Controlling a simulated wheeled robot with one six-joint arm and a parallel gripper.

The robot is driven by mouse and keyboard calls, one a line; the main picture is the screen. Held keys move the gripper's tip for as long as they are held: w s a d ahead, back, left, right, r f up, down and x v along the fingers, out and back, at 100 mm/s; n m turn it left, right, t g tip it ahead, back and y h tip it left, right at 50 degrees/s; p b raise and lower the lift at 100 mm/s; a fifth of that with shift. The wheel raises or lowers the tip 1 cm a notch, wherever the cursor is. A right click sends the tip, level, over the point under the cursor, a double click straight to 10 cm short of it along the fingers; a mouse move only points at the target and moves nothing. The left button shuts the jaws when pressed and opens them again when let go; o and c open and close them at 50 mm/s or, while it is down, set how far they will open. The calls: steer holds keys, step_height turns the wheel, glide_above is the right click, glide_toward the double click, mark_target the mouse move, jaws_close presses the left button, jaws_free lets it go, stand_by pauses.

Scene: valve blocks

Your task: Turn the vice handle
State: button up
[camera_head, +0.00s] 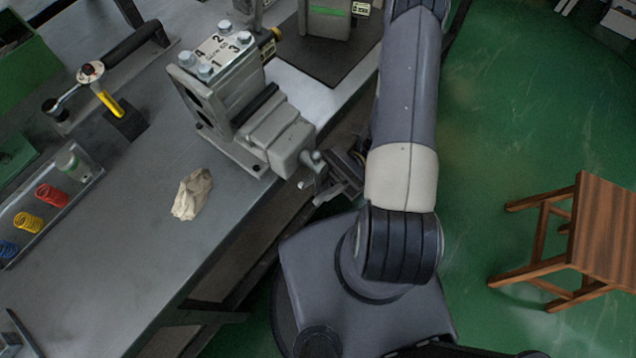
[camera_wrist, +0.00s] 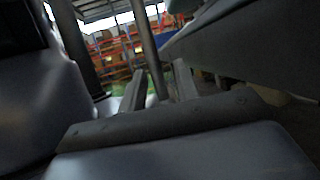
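The grey vice (camera_head: 272,135) stands at the table's edge and grips the numbered metal valve block (camera_head: 220,55). Its screw end and handle (camera_head: 317,163) stick out past the table edge, partly hidden by my gripper. My gripper (camera_head: 335,182) is at the handle, below and left of my pale forearm. In the wrist view, a dark metal bar, apparently the handle (camera_wrist: 149,45), runs between the two fingers of my gripper (camera_wrist: 160,88). Gaps show between bar and fingers, so they look open around it. Any contact is hard to see.
A crumpled cloth (camera_head: 192,194), a tray of coloured springs (camera_head: 62,182) and a ratchet tool (camera_head: 75,85) lie on the grey table (camera_head: 130,240). A wooden stool (camera_head: 600,230) stands on the green floor at right. Floor between stool and my arm is clear.

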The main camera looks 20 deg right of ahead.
steer(key=v, duration=1)
steer(key=shift+w+d+f+b, duration=0.15)
steer(key=shift+d+b, duration=0.25)
steer(key=shift+a, duration=0.1)
steer(key=p+x, duration=0.1)
steer(key=x, duration=0.9)
steer(key=shift+a+r, duration=0.25)
steer(key=shift+a, duration=0.05)
steer(key=shift+d, duration=0.1)
steer(key=shift+f, duration=0.1)
